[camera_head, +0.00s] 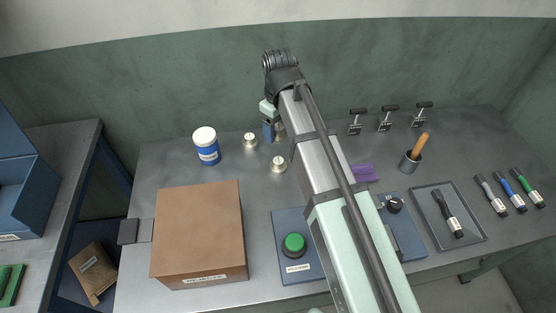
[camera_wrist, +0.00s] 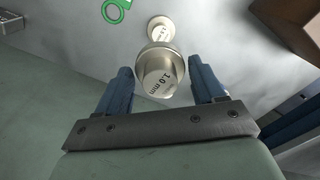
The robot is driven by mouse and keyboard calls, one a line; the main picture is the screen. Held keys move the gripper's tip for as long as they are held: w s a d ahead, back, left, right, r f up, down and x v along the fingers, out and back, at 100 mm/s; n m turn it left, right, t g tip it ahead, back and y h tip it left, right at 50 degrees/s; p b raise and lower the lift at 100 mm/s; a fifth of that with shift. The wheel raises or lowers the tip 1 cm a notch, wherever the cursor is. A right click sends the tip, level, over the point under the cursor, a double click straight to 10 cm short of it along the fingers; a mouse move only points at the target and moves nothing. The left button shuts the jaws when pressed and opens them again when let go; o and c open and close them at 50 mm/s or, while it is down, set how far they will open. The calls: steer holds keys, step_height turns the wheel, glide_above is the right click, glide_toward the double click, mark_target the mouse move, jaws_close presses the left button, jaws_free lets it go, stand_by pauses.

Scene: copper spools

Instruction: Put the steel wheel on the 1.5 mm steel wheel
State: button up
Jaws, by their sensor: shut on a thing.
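My gripper (camera_wrist: 160,68) is shut on a steel wheel (camera_wrist: 160,74) marked 1.0 mm, with one blue finger on each side of it. In the head view my gripper (camera_head: 270,131) is raised over the back of the table, and my arm hides much of it. Another steel wheel (camera_wrist: 159,28) shows just beyond the held one in the wrist view, apart or touching I cannot tell; its marking is too small to read. In the head view two steel wheels stand on the table, one farther back (camera_head: 250,141) and one nearer (camera_head: 279,164).
A blue-and-white jar (camera_head: 206,147) stands left of the wheels. A brown box (camera_head: 199,235) and a green button (camera_head: 294,243) are nearer. Small clamps (camera_head: 387,119), a pot with a wooden handle (camera_head: 411,160) and a tray (camera_head: 471,231) with a marker are at the right.

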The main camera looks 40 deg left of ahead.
mark_target(278, 160)
steer(key=shift+s+d+n, duration=0.15)
steer(key=shift+d+n, duration=0.05)
steer(key=shift+n, duration=0.3)
steer(key=shift+f, duration=5.1)
steer(key=o, duration=1.1)
steer(key=shift+f, duration=0.1)
steer(key=shift+o, duration=0.2)
step_height(278, 160, up, 12)
steer(key=shift+r, duration=0.15)
